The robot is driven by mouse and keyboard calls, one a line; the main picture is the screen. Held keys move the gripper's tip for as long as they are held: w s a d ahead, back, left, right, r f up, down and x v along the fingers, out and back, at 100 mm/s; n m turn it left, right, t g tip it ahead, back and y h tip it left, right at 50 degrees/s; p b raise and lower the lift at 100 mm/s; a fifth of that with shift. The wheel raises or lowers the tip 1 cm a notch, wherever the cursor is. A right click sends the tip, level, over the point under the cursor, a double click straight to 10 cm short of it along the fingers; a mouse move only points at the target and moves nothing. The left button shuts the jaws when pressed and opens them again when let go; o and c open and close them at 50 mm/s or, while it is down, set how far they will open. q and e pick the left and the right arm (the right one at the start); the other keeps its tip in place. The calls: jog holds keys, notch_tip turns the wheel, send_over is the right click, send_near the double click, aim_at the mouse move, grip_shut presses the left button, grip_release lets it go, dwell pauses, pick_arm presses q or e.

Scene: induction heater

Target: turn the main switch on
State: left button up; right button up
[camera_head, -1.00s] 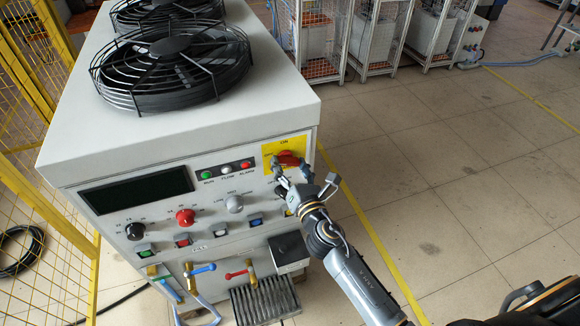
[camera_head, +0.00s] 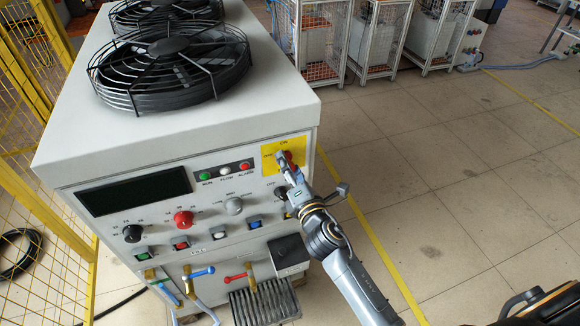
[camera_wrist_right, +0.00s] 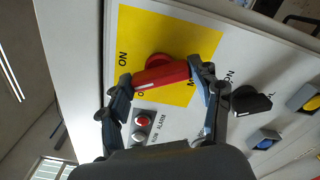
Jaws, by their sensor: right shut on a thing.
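The main switch is a red rotary handle on a yellow plate (camera_head: 268,165) at the upper right of the heater's front panel. My right gripper (camera_head: 286,162) is at the switch and partly covers it in the head view. In the right wrist view the red handle (camera_wrist_right: 160,77) sits between my two fingers (camera_wrist_right: 163,86), which are shut on its ends. The handle lies slightly tilted there, and its white-marked end is at the left finger, near the "ON" lettering. The lettering beside that finger is partly hidden.
A black knob (camera_wrist_right: 250,102) is close beside my right finger. Indicator lamps (camera_head: 225,169), more knobs and buttons fill the panel. A yellow mesh fence (camera_head: 40,200) stands left of the heater. The floor on the right is clear.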

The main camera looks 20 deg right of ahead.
dwell(0.4)
jog(key=o, duration=1.2)
jog(key=shift+c, duration=0.2)
jog(key=s, duration=1.2)
jog(key=shift+d, duration=0.2)
jog(key=shift+f, duration=0.15)
